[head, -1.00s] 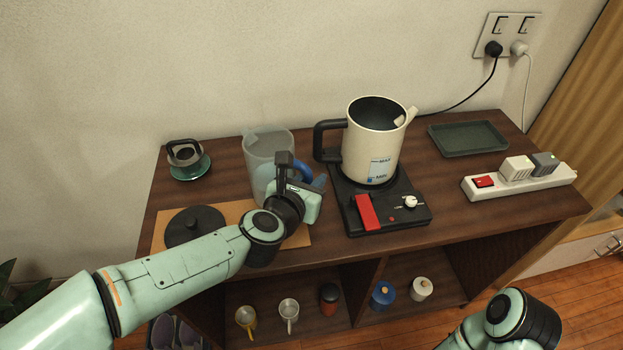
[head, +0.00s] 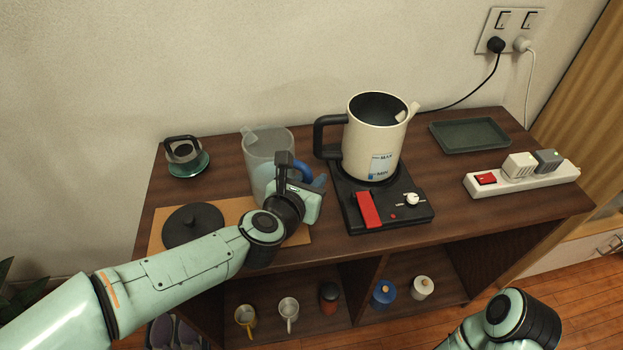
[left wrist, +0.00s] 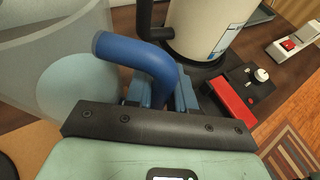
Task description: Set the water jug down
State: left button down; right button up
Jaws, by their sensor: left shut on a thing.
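The water jug (head: 268,147) is a clear, greyish open jug with a blue handle (head: 303,171). It appears upright at the back of the brown cork mat (head: 235,211). My left gripper (head: 311,186) is shut on the blue handle, at the jug's right front side. In the left wrist view the blue handle (left wrist: 140,52) runs down between the fingers, and the clear jug wall (left wrist: 60,50) fills the left. My gripper hides the jug's lower front in the head view, so I cannot tell whether its base touches the mat. My right gripper is out of view.
A black lid (head: 193,226) lies on the mat's left part. A cream kettle (head: 374,140) stands on a black base (head: 390,212), close right of the jug. A power strip (head: 520,180) and a dark tray (head: 469,136) are farther right.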

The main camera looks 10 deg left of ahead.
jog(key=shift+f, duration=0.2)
pick_arm(q)
jog(key=c, duration=0.9)
grip_release()
jog(key=shift+f, duration=0.2)
jog(key=shift+s+a+r, duration=0.15)
jog(key=shift+s+r, duration=0.2)
jog(key=shift+s, duration=0.15)
jog(key=shift+p+v, duration=1.3)
jog(key=shift+v, duration=4.85)
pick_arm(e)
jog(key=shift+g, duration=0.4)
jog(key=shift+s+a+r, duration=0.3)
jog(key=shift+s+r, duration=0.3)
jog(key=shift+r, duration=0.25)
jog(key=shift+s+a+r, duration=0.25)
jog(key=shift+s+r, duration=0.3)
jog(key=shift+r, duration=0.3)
